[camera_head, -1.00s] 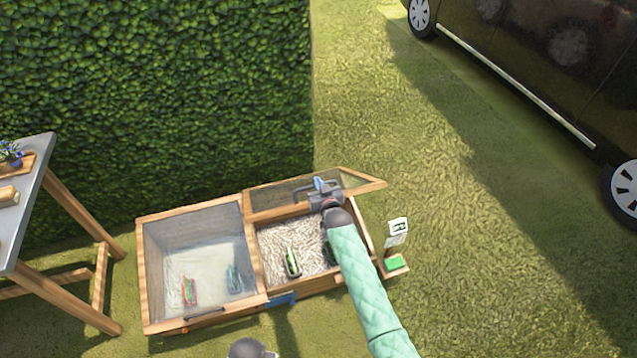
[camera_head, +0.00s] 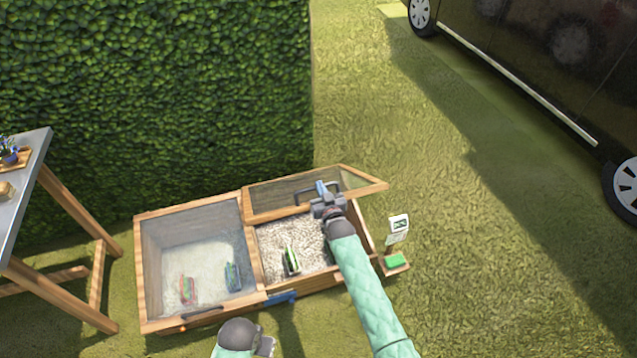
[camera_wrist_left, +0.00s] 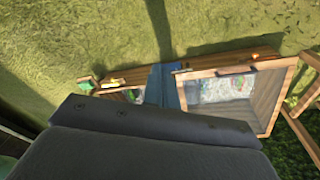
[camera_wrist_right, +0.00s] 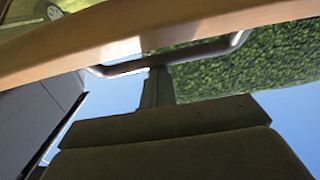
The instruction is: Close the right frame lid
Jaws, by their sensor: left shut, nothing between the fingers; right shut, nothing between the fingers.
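The cold frame has two compartments in the head view. The right frame lid (camera_head: 285,193), mesh in a wooden border, stands raised at the back of the right compartment (camera_head: 300,245). My left gripper (camera_head: 268,346) is shut and empty in front of the frame.
The left frame lid (camera_head: 195,245) lies shut over its compartment. Packets stand in both compartments, one being a dark green packet (camera_head: 291,261). A small sign (camera_head: 398,224) with a green block (camera_head: 396,260) stands at the right. A table (camera_head: 25,190) stands left, a hedge behind.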

